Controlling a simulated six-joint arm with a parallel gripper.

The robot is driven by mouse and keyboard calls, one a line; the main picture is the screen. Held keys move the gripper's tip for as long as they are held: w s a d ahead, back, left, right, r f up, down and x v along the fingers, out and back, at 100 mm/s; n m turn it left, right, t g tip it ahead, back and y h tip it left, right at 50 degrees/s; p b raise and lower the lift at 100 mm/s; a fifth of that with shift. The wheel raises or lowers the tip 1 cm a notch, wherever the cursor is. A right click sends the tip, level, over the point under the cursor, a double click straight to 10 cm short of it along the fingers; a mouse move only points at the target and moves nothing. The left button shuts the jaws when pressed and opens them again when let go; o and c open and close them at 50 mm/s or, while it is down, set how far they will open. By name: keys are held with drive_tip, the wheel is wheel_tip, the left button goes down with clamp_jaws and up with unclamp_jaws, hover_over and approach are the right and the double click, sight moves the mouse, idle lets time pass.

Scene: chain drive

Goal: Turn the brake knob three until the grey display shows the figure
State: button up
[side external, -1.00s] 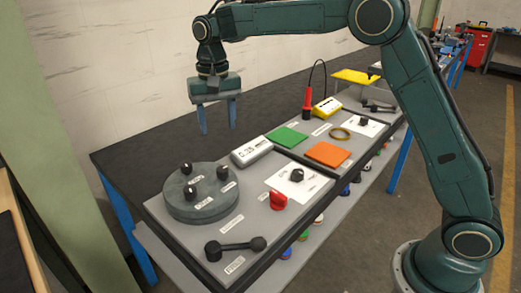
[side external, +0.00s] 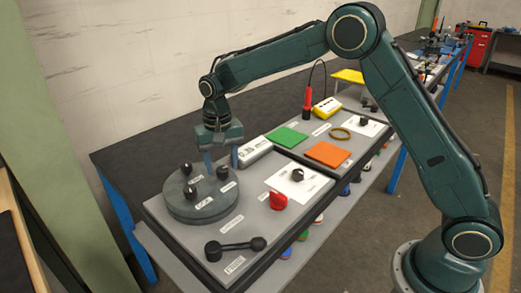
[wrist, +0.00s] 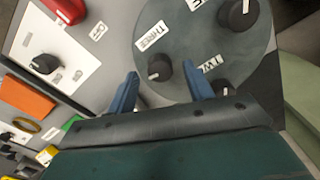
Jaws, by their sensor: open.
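A round grey disc (side external: 178,207) carries three black knobs. In the wrist view, the knob beside the label THREE (wrist: 151,36) is the brake knob three (wrist: 160,68), black with a pale mark. It appears between my open fingers, and I cannot tell whether they touch it. In the side view this knob (side external: 222,173) shows below my gripper (side external: 222,168). The second knob (wrist: 222,88), by the TWO label, is partly hidden behind my gripper. The third knob (wrist: 238,14) is at the top. The pale grey display (side external: 255,151) is behind my gripper; its figures are too small to read surely.
A red knob (side external: 278,200) and a black knob on a white card (side external: 297,175) stand right of the disc. A black handle (side external: 236,247) lies in front. Green (side external: 287,137) and orange (side external: 327,154) pads lie farther back.

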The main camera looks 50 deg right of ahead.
drive_tip(key=shift+f, duration=1)
drive_tip(key=shift+c, duration=0.4)
drive_tip(key=c, duration=0.9)
drive_tip(key=shift+n, duration=0.3)
drive_tip(key=shift+n, duration=1.7)
drive_tip(key=shift+r, duration=0.1)
drive_tip(key=o, duration=1)
